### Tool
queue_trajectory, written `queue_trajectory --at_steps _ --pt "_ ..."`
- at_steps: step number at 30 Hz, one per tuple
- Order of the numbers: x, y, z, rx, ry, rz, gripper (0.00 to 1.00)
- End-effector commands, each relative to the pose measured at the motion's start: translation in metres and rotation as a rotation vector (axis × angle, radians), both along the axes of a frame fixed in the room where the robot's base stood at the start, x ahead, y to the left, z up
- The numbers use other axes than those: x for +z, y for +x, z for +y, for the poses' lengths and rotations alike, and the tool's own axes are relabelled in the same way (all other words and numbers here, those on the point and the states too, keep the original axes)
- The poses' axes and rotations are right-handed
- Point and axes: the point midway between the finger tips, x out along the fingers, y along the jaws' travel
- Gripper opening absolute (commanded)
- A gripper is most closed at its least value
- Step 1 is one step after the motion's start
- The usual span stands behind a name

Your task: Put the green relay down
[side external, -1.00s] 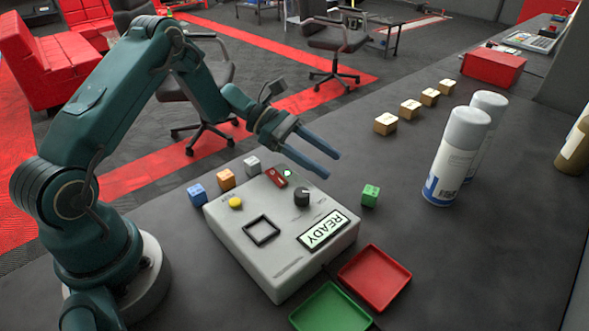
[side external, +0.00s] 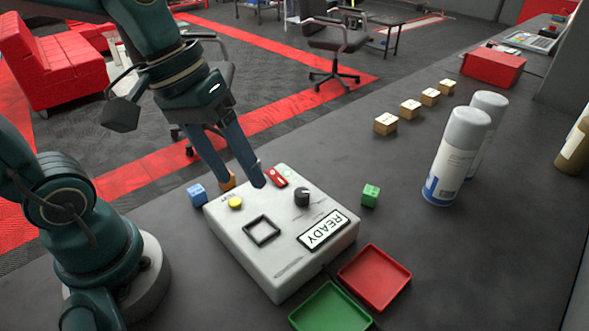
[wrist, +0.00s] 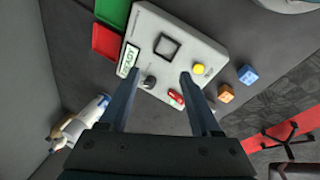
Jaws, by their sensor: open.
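The green relay (side external: 371,195) is a small green cube on the dark bench, just right of the grey tester box (side external: 284,279). It stands apart from the box and from my gripper. My gripper (side external: 244,184) is open and points down above the far left part of the box, with nothing between its fingers. In the wrist view, my gripper (wrist: 162,72) shows both fingers spread over the box (wrist: 205,62). I cannot make out the green relay in the wrist view.
A blue cube (side external: 197,194) and an orange cube (side external: 227,181) stand left of the box. A green tray (side external: 331,311) and a red tray (side external: 376,277) lie at its near right. Spray cans (side external: 456,157) and several wooden blocks (side external: 385,124) stand farther right.

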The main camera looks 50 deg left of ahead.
Motion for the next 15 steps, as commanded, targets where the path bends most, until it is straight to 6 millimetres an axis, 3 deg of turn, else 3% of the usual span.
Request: queue_trajectory --at_steps 7,15 --pt "0.005 -0.025 0.025 -0.217 0.27 -0.232 0.64" --pt "0.006 -0.03 0.034 -0.276 0.354 -0.295 0.7"
